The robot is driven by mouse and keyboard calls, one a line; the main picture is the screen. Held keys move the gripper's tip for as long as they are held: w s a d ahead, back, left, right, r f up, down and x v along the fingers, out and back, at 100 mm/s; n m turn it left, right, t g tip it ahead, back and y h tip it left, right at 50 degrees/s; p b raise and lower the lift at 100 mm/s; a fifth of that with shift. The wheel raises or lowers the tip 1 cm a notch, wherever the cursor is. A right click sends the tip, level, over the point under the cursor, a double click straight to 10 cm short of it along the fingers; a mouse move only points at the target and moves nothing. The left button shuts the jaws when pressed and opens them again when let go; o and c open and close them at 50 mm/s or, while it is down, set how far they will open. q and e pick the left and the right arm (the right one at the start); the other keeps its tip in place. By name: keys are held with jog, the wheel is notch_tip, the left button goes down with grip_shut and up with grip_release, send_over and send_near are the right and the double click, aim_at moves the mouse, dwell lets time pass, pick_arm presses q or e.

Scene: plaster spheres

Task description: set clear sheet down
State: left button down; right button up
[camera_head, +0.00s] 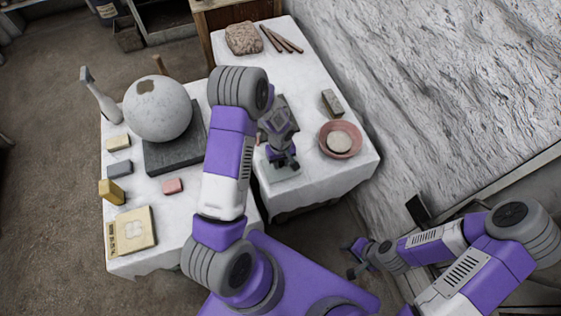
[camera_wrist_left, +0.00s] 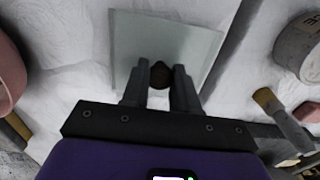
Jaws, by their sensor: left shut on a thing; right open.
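The clear sheet (camera_head: 283,174) is a pale, see-through rectangle at the near edge of the right-hand white table. My left gripper (camera_head: 284,161) is above it with its fingers pointing down. In the left wrist view the sheet (camera_wrist_left: 165,35) lies flat beyond the fingers, and my left gripper (camera_wrist_left: 159,85) is shut on a dark round knob (camera_wrist_left: 160,72) at the sheet. I cannot tell whether the sheet touches the cloth. My right gripper (camera_head: 351,259) is open and empty, low beside the tables at the right.
On the right-hand table (camera_head: 330,185) stand a pink bowl (camera_head: 340,151), a grey block (camera_head: 332,103), a brown lump (camera_head: 244,38) and sticks (camera_head: 284,40). A large plaster sphere (camera_head: 158,110) stands on a dark slab at left. A brush (camera_wrist_left: 280,118) lies right in the wrist view.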

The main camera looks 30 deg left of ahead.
pick_arm(q)
jog(key=shift+f+b, duration=0.65)
jog(key=shift+f, duration=0.05)
dwell(0.5)
jog(key=c, duration=0.8)
grip_release()
jog(key=shift+r, duration=0.1)
jog(key=shift+r+p, duration=1.4)
jog(key=shift+r, duration=0.6)
